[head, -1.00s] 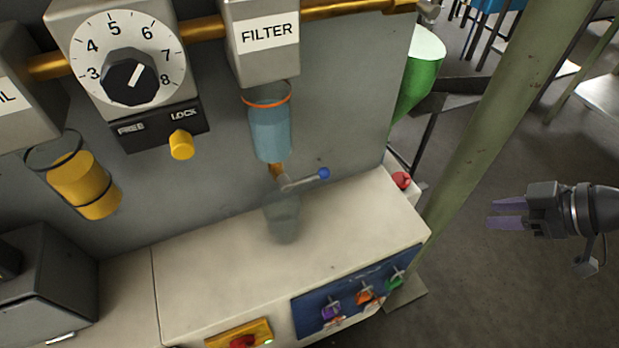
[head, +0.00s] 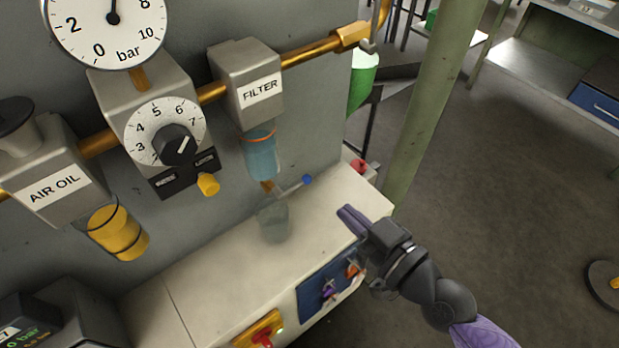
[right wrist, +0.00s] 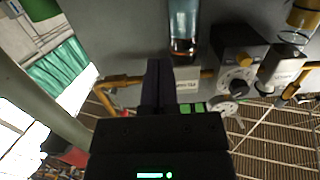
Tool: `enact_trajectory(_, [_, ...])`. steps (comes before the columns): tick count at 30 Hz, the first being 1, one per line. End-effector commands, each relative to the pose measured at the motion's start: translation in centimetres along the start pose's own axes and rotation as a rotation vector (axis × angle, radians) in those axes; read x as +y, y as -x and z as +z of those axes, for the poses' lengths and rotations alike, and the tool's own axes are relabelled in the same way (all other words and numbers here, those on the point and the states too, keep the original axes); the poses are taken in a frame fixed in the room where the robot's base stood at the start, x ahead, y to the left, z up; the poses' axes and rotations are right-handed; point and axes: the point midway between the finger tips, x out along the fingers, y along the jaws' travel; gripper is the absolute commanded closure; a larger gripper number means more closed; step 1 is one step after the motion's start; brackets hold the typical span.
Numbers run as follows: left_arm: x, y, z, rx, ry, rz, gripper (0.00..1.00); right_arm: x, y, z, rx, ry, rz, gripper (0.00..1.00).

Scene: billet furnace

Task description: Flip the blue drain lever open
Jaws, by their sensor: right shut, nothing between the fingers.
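The blue-tipped drain lever (head: 306,181) sticks out to the right from the brass outlet under the filter bowl (head: 261,152) in the head view. A clear cup (head: 273,221) stands below the outlet. My right gripper (head: 345,213) is shut and empty, below and to the right of the lever and apart from it, above the cabinet top. In the right wrist view its dark fingers (right wrist: 156,85) lie together, with the filter bowl (right wrist: 183,25) ahead of them. I cannot make out the lever there. My left gripper is not in view.
The cream cabinet top (head: 215,268) lies below the filter. A blue panel with coloured knobs (head: 315,293) is on its front. A green post (head: 432,100) stands to the right. The air oil unit (head: 52,180) and the regulator dial (head: 165,130) are on the left.

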Motion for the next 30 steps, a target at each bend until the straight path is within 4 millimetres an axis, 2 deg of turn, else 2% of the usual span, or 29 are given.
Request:
enact_trajectory(2, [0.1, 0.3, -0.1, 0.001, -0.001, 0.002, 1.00, -0.5, -0.1, -0.8, 0.029, -0.008, 0.008, 1.00])
enact_trajectory(11, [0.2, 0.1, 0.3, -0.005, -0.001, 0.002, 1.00, -0.5, -0.2, -0.7, 0.033, -0.008, 0.010, 1.00])
enact_trajectory(14, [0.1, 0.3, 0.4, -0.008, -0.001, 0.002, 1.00, -0.4, -1.0, -0.8, 0.035, -0.009, 0.013, 1.00])
enact_trajectory(27, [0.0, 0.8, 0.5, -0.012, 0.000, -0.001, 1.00, -0.4, -10.2, -1.1, 0.034, -0.009, 0.010, 1.00])
enact_trajectory(30, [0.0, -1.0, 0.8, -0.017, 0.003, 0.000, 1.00, -0.4, -10.7, 1.3, 0.028, -0.009, 0.008, 1.00])
